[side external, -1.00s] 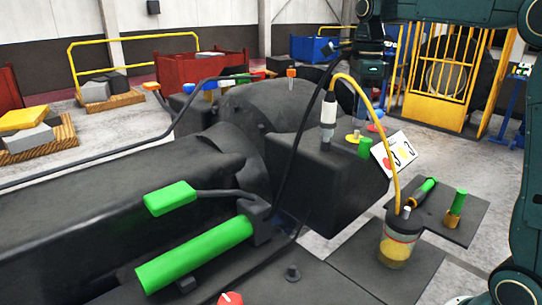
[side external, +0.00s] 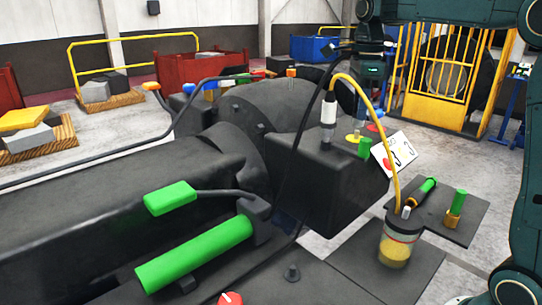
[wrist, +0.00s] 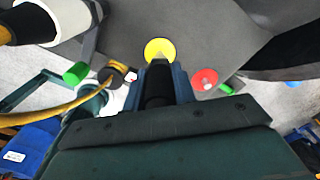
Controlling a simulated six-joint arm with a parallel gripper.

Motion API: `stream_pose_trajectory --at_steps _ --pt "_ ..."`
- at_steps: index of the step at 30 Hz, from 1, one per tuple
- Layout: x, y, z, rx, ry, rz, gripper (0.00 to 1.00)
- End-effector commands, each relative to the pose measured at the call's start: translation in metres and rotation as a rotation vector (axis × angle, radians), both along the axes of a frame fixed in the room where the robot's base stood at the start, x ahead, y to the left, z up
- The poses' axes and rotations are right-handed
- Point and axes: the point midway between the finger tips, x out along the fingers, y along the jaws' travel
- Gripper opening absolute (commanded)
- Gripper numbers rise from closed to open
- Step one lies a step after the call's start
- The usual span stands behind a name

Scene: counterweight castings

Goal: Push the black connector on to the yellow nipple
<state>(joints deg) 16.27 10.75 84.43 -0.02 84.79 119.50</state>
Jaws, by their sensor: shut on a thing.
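The yellow nipple, seen as a yellow disc (side external: 354,139) with a small raised centre, sits on top of the dark block; it also shows in the wrist view (wrist: 160,49). My gripper (side external: 359,120) points down just above it. In the wrist view my gripper (wrist: 158,72) is shut on the black connector (wrist: 158,88), which lies between the fingers with its tip close to the yellow disc. The fingers overlap the disc's near edge there, and I cannot tell whether connector and nipple touch.
A red disc (wrist: 205,78) and a green cylinder (side external: 364,147) stand close by. A black-and-white cylinder (side external: 328,115) with a yellow hose (side external: 388,125) to a jar (side external: 397,245) stands left of my gripper. A tilted white card (side external: 394,154) is at the block's edge.

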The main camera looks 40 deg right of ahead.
Motion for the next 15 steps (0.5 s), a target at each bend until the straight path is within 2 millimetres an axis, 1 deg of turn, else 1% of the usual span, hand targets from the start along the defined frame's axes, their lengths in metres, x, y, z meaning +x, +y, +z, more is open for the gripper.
stream_pose_trajectory --at_steps 15 --pt "-0.0001 0.0001 -0.0092 0.001 0.001 0.0 0.1"
